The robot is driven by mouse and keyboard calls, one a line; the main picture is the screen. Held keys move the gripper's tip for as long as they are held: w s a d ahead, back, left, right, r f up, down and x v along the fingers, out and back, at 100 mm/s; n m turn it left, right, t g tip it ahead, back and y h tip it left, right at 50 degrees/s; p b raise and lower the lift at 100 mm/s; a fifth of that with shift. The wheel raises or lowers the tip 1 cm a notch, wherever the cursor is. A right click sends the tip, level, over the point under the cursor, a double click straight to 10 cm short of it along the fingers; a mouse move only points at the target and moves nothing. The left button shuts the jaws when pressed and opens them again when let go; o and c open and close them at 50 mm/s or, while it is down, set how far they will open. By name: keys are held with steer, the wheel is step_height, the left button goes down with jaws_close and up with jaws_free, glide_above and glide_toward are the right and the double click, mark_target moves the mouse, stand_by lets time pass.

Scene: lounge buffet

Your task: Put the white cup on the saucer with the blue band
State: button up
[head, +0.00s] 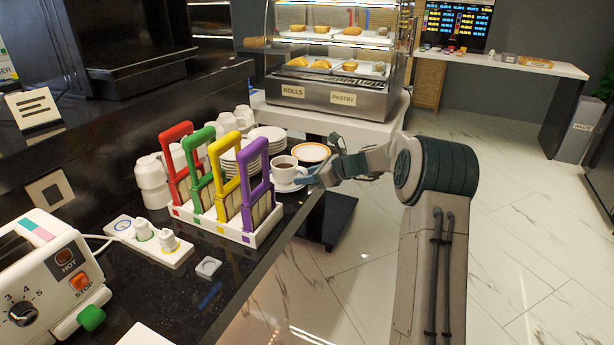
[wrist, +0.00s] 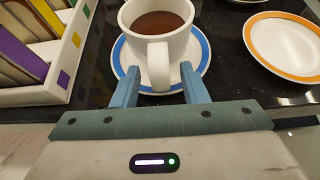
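The white cup (head: 283,166) with dark coffee stands upright on the saucer with the blue band (head: 289,187), near the counter's edge. In the wrist view the cup (wrist: 146,45) looks roughly centred on the saucer (wrist: 204,62), and its handle points toward my gripper. My gripper (wrist: 159,76) is open. Its two blue fingers lie on either side of the handle, with a visible gap on each side. In the head view my gripper (head: 311,177) is just right of the cup, low over the saucer's rim.
An orange-banded plate (head: 311,153) lies behind the cup; it is at right in the wrist view (wrist: 288,46). A white rack (head: 232,230) with several coloured-handled holders stands close on the left. Stacked plates (head: 240,160) are behind.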

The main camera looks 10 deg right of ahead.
steer(key=shift+d+r, duration=0.1)
steer(key=shift+r, duration=0.1)
steer(key=p+v, duration=0.1)
steer(key=v, duration=1.1)
steer(key=s+a+n+g+h, duration=0.4)
steer(key=s+a+n, duration=0.65)
steer(key=s, duration=0.45)
steer(key=s+f+n+h, duration=0.1)
steer(key=s+n+h, duration=0.2)
steer(key=s+n, duration=0.4)
steer(key=s+f+n+g+h, duration=0.1)
steer(key=s+n+h, duration=0.2)
steer(key=s+n, duration=0.4)
steer(key=s, duration=0.8)
steer(key=shift+s+d+f+n, duration=0.2)
steer(key=shift+s+f+n, duration=0.1)
steer(key=shift+s+n, duration=0.05)
